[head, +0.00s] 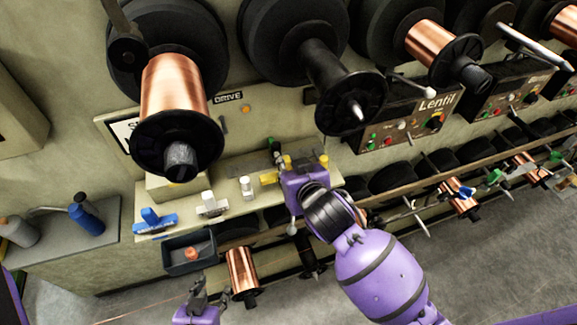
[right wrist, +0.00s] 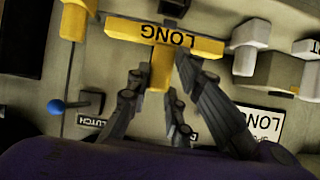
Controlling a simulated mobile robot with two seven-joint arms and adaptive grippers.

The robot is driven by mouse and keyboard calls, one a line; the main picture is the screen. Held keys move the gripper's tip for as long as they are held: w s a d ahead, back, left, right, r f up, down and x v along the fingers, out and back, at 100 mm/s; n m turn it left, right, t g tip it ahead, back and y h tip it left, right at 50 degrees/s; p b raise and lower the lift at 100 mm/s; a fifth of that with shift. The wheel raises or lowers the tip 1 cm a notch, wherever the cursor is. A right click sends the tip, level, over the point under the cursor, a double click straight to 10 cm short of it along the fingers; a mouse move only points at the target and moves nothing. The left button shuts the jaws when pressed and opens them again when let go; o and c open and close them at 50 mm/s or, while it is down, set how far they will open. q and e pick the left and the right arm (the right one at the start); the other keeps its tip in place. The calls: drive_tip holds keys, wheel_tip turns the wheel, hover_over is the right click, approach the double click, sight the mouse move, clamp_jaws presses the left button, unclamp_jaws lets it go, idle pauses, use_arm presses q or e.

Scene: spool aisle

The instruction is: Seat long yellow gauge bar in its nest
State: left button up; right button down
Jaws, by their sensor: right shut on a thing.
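The long yellow gauge bar (right wrist: 130,32) is T-shaped and marked LONG, upside down in the right wrist view. My right gripper (right wrist: 162,88) is shut on its yellow stem. In the head view, a yellow part of the bar (head: 268,179) shows beside my right gripper (head: 287,174), whose fingers are largely hidden. A white plate reading LONG (right wrist: 262,123) lies on the panel to the right in the wrist view; I cannot clearly make out the nest. My left gripper (head: 207,288) is empty, its fingers apart, low in the head view.
White-topped blocks (head: 246,186) (head: 211,204) and a blue-topped one (head: 153,218) stand along the ledge. Below is a dark bin (head: 190,252). Large spools (head: 176,100) overhang the ledge. A blue-knobbed lever (right wrist: 56,106) is near the right gripper.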

drive_tip(key=shift+f, duration=0.1)
use_arm(q)
drive_tip(key=shift+s+f+b, duration=0.45)
drive_tip(key=shift+s+f, duration=0.45)
drive_tip(key=shift+f, duration=0.05)
use_arm(e)
drive_tip(key=shift+f, duration=1.2)
drive_tip(key=c, duration=1.5)
unclamp_jaws()
use_arm(q)
drive_tip(key=shift+w+r, duration=0.1)
use_arm(e)
drive_tip(key=shift+s+r, duration=0.1)
drive_tip(key=shift+s, duration=0.05)
drive_tip(key=v, duration=1.1)
drive_tip(key=shift+s+d+r, duration=0.15)
drive_tip(key=shift+s, duration=0.15)
